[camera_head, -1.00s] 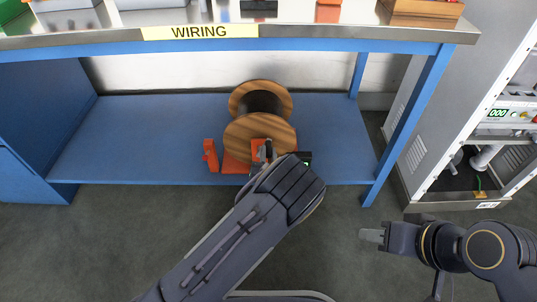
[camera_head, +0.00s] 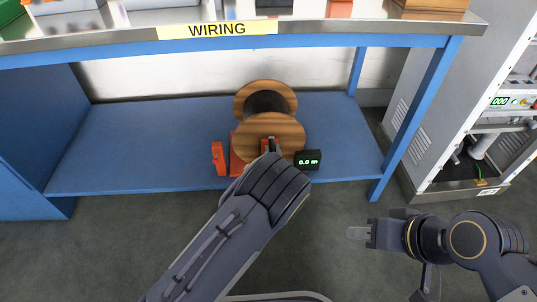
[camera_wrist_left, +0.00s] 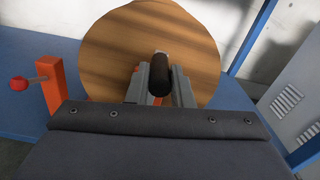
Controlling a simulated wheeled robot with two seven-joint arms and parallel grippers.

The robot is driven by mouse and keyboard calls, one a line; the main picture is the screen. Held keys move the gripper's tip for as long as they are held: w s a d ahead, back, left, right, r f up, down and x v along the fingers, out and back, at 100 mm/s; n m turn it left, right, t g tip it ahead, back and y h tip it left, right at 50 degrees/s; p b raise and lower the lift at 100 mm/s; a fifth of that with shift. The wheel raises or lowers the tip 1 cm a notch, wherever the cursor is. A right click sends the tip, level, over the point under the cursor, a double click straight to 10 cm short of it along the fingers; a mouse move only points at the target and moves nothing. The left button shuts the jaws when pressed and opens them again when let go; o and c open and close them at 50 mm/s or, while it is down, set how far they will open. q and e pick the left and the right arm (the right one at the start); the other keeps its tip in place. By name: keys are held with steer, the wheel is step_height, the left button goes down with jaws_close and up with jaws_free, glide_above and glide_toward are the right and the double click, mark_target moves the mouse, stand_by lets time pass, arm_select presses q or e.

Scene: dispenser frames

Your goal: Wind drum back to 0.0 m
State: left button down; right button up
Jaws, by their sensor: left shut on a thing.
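A wooden cable drum (camera_head: 262,128) with two round flanges sits in an orange stand (camera_head: 238,160) on the blue lower shelf. A small black display (camera_head: 308,160) to its right reads 0.0 m in green. My left gripper (camera_head: 271,148) reaches to the front flange. In the left wrist view, my left gripper (camera_wrist_left: 160,85) is shut on a dark cylindrical handle (camera_wrist_left: 161,74) in front of the drum's flange (camera_wrist_left: 112,52). My right gripper (camera_head: 362,233) hangs over the floor at the right, away from the drum; its fingers look close together, but their gap is unclear.
An orange post (camera_wrist_left: 53,85) with a red knob (camera_wrist_left: 19,84) stands left of the drum. The bench top with the WIRING label (camera_head: 217,30) overhangs the shelf. A blue leg (camera_head: 420,115) and a grey cabinet (camera_head: 425,120) stand at the right. The shelf's left side is bare.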

arm_select(q)
steer(key=c, duration=1.3)
jaws_free()
steer(key=s+p, duration=0.2)
steer(key=s, duration=0.6)
steer(key=shift+w, duration=0.1)
